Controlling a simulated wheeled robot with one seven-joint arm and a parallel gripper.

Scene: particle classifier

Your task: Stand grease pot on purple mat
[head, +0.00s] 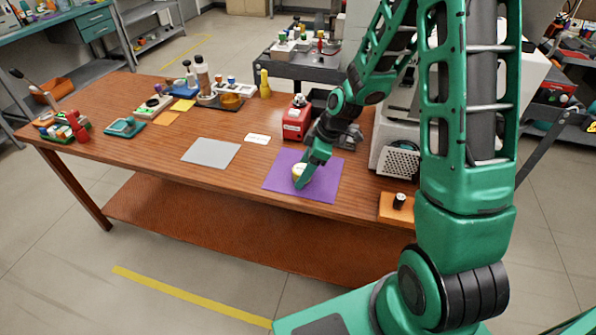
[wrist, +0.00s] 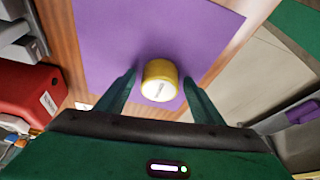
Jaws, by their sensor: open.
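The grease pot (wrist: 160,82) is a small yellow pot with a pale top. It stands on the purple mat (wrist: 110,35) in the wrist view. In the head view, the pot (head: 299,171) is near the middle of the purple mat (head: 325,187), partly covered by my gripper. My gripper (wrist: 158,92) is open, with one finger on each side of the pot. Small gaps show between the fingers and the pot. In the head view, my gripper (head: 303,178) reaches down over the mat. The pot's underside is hidden.
A red device (head: 296,120) stands behind the mat. A white machine (head: 398,160) stands at the back right. Bare wood separates the grey and purple mats.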

